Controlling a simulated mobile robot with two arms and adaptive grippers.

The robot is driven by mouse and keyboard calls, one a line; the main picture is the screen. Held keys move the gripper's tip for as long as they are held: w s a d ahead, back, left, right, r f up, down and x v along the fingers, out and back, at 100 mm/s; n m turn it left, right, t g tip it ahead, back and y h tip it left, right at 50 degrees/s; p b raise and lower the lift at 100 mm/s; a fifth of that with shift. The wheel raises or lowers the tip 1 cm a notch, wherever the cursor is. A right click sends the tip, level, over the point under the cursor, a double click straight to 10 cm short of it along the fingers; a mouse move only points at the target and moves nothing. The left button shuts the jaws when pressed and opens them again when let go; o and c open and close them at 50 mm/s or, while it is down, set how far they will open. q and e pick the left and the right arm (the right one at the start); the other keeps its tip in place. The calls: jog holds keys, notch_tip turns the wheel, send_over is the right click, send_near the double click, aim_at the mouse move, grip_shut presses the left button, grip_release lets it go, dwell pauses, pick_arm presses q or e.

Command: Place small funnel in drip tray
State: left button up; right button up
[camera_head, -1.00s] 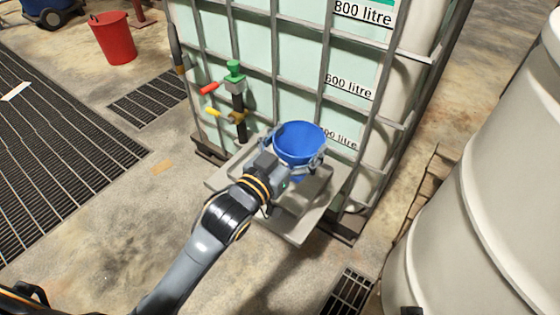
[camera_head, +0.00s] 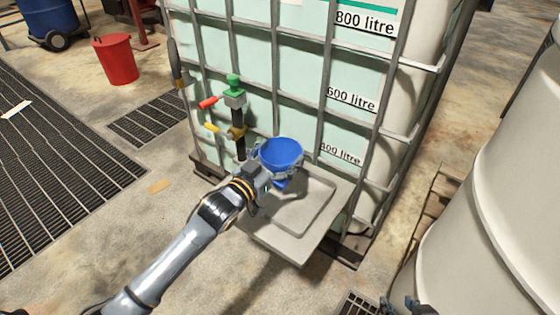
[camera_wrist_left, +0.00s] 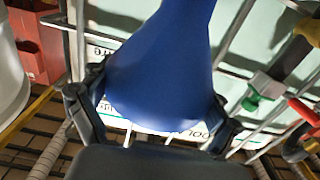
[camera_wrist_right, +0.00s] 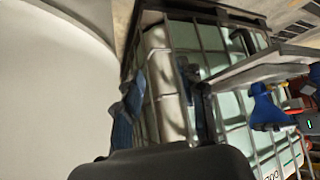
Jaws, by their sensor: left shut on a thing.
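The small funnel (camera_head: 281,153) is blue, with its wide mouth up and its spout down. My left gripper (camera_head: 268,173) is shut on the funnel near its rim and holds it over the back left part of the drip tray. In the left wrist view the funnel (camera_wrist_left: 165,75) fills the space between the fingers. The drip tray (camera_head: 300,240) is a grey, shallow square pan in front of the caged tank; its inside looks empty. The right wrist view also shows the funnel (camera_wrist_right: 265,108) by the tray's edge (camera_wrist_right: 258,70). My right gripper (camera_wrist_right: 165,105) is open and empty.
The caged tank (camera_head: 290,95) stands behind the tray. A valve with a green top (camera_head: 233,90) and red and yellow handles is left of the funnel. A large pale drum (camera_head: 490,190) is at the right. A red bucket (camera_head: 115,60) stands far left.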

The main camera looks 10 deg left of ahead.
pick_arm(q)
jog(key=shift+f, duration=0.85)
pick_arm(e)
jog(key=shift+w+a+r+t+y, duration=0.15)
jog(key=shift+w+a+r+t, duration=0.15)
jog(key=shift+w+r+t, duration=0.45)
jog(key=shift+w+a+r+t+y, duration=0.15)
jog(key=shift+w+a+r+t, duration=0.15)
jog(key=shift+w+r+t, duration=0.35)
jog(key=shift+w+f, duration=0.15)
pick_arm(q)
jog(key=shift+f+b, duration=0.15)
jog(key=shift+b, duration=0.15)
jog(key=o, duration=1.3)
jog(key=shift+o, duration=0.2)
pick_arm(e)
jog(key=shift+w, duration=0.1)
